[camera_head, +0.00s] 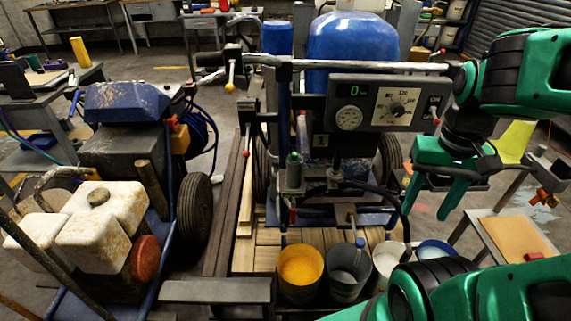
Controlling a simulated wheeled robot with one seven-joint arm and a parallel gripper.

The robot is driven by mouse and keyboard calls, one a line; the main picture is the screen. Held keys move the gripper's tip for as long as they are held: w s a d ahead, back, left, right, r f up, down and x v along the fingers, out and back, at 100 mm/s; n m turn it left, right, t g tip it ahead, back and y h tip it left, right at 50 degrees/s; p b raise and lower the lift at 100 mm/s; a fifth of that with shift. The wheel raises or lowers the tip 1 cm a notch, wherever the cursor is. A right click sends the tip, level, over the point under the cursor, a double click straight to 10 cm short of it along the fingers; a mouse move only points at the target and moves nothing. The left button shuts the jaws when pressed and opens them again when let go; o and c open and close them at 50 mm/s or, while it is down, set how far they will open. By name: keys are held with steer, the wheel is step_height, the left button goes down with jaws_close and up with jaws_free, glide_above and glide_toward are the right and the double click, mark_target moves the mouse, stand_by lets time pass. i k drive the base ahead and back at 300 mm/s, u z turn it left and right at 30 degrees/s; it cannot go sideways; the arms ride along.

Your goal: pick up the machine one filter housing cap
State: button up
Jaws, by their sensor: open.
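Machine one, the line striper marked with a "1" plate (320,141), stands in the middle with a blue tank (352,50) and a gauge panel (388,103). A small upright cylinder on its left front side looks like the filter housing (293,177). The small greenish top on it appears to be the filter housing cap (294,157), though it is too small to be sure. My gripper (433,200) is to the right of the machine, pointing down. Its two green fingers are apart with nothing visible between them, well away from the cap.
Several buckets, including a yellow paint bucket (300,273), stand before the machine. A second, rusty machine (125,150) with white jugs (105,225) is at left. A handlebar (370,65) crosses above the panel. A small table (512,240) stands at right.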

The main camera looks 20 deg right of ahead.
mark_target(437, 180)
steer(key=z, duration=1.2)
